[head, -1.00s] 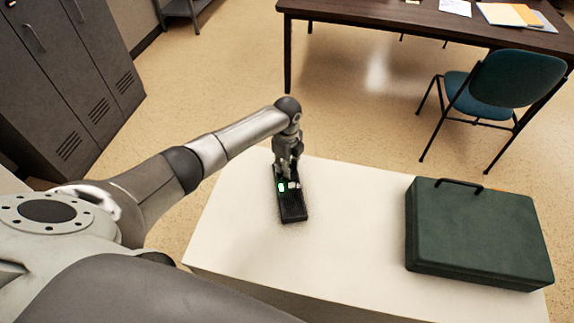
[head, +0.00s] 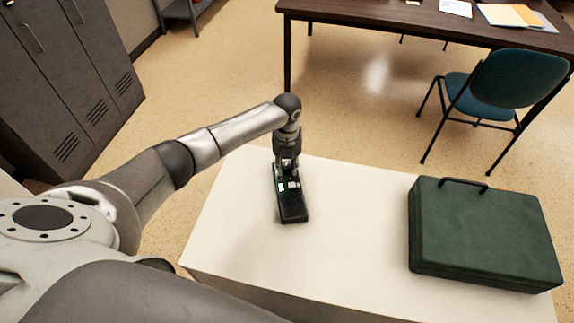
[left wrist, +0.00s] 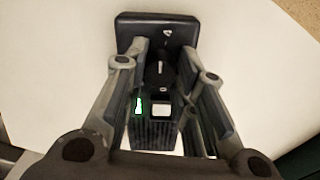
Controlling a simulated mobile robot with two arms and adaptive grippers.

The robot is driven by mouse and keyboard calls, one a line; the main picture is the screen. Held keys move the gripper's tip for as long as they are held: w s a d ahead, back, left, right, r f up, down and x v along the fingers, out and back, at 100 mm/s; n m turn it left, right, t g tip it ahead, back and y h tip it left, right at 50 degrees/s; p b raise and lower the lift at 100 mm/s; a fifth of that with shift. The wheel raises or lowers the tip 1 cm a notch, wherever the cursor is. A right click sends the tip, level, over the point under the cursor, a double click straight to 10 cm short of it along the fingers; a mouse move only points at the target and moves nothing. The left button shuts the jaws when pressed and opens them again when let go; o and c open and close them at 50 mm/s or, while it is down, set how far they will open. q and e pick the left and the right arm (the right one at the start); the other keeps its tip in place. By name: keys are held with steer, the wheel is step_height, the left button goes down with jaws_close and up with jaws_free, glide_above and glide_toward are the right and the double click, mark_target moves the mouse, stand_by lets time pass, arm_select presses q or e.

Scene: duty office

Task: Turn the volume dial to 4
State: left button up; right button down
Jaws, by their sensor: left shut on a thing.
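A slim black radio-like device (head: 291,206) lies on the white table. In the left wrist view its black body (left wrist: 130,32) carries a round dark dial (left wrist: 160,74) with a pale mark. A green-lit display (left wrist: 138,104) and a white patch (left wrist: 161,109) sit on its face. My left gripper (head: 287,169) points down over the device's far end. In the left wrist view its two fingers (left wrist: 163,58) stand on either side of the dial and are shut on it. A small pale marking on the body is too small to read. My right gripper is not in view.
A dark green case (head: 482,235) stands on the right of the white table (head: 350,235). The tabletop between it and the device is clear. Grey lockers (head: 75,75), a dark desk (head: 400,20) and a teal chair (head: 515,80) stand beyond.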

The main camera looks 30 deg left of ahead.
mark_target(287, 166)
arm_select(q)
steer(key=shift+m, duration=1.1)
steer(key=o, duration=1.1)
step_height(287, 166, up, 12)
